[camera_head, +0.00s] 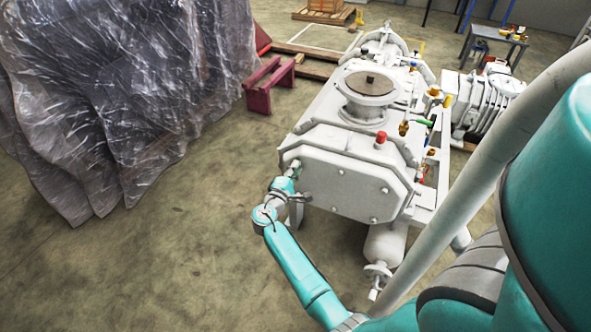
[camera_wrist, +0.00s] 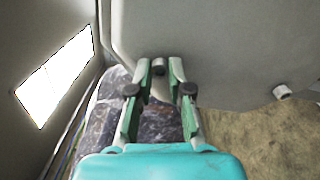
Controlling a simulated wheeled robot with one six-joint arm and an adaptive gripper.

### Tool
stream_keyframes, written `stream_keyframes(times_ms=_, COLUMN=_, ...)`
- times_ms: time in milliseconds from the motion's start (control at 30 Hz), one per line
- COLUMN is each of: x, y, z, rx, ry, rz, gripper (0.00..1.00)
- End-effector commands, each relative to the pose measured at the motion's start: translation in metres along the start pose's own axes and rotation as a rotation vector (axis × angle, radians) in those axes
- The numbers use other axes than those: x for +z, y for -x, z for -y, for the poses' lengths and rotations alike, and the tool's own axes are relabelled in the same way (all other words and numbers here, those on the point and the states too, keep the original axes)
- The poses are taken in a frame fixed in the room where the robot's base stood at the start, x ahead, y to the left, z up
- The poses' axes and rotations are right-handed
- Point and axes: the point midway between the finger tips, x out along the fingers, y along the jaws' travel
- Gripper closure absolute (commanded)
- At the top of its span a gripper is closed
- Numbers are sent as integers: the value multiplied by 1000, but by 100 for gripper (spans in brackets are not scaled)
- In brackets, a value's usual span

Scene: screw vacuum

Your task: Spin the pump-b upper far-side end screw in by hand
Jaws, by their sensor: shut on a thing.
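The white pump (camera_head: 350,183) stands in the middle of the head view, with its flat, angular end cover facing me. My gripper (camera_head: 293,166) is at the upper left corner of that cover. In the wrist view the two green fingers of my gripper (camera_wrist: 159,72) point at the cover (camera_wrist: 220,45) and are closed around a small grey screw (camera_wrist: 158,66) at its edge. The screw's head shows between the fingertips. In the head view the screw is hidden by my gripper. How deep the screw sits cannot be told.
Another screw (camera_wrist: 282,92) stands out from the cover in the wrist view. A plastic-wrapped bulk (camera_head: 120,90) fills the left of the head view. A dark red stand (camera_head: 262,92) is behind. The floor left of the pump is free.

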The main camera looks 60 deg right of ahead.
Motion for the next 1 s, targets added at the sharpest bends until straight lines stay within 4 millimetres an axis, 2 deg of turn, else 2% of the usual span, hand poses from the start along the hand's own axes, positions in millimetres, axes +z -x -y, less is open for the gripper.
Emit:
stream_keyframes(times_ms=200, x=0, y=1, z=2, rx=-2, ry=3, rz=0, gripper=100)
stream_keyframes(times_ms=233, x=0, y=1, z=2, rx=-2, ry=3, rz=0, gripper=79)
stream_keyframes(times_ms=300, x=0, y=1, z=2, rx=-2, ry=3, rz=0, gripper=61)
stream_keyframes(times_ms=333, x=0, y=1, z=1, rx=-2, ry=2, rz=0, gripper=56)
stream_keyframes(times_ms=733, x=0, y=6, z=1, rx=-1, ry=2, rz=-1, gripper=56)
stream_keyframes(times_ms=867, x=-1, y=23, z=1, rx=0, ry=2, rz=-4, gripper=56)
stream_keyframes(times_ms=1000, x=-1, y=51, z=1, rx=0, ry=2, rz=-4, gripper=56)
